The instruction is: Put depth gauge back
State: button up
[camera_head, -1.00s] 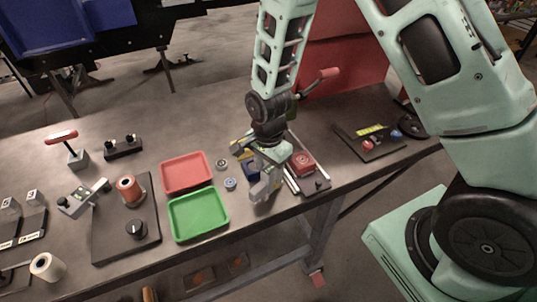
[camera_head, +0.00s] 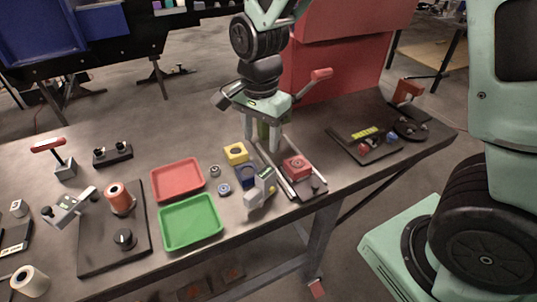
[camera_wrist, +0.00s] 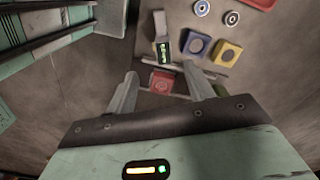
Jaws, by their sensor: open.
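A grey gauge with a lit green display, which looks like the depth gauge, sits on the table at the front (camera_head: 260,190). It also shows in the wrist view (camera_wrist: 162,46). It is beside the blue block and left of a railed fixture (camera_head: 315,190). A red block (camera_head: 296,168) sits in that fixture. My gripper (camera_head: 264,142) is open and empty, above and behind the gauge and apart from it. In the wrist view its two fingers (camera_wrist: 161,82) are spread, with the red block visible between them.
Yellow (camera_head: 236,153) and blue (camera_head: 245,176) blocks and small rings stand left of my gripper. Red (camera_head: 178,180) and green (camera_head: 191,222) trays lie further left. A black base with a reddish spool (camera_head: 118,198) is beyond. A dark panel (camera_head: 345,142) lies right.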

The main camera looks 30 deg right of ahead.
jog(key=s+a+r+n, duration=0.2)
jog(key=s+a+n, duration=0.1)
jog(key=s+n, duration=0.7)
jog(key=s+a+r+n, duration=0.2)
jog(key=s+a+n, duration=0.1)
jog(key=s+n, duration=0.7)
jog(key=shift+a+r, duration=0.2)
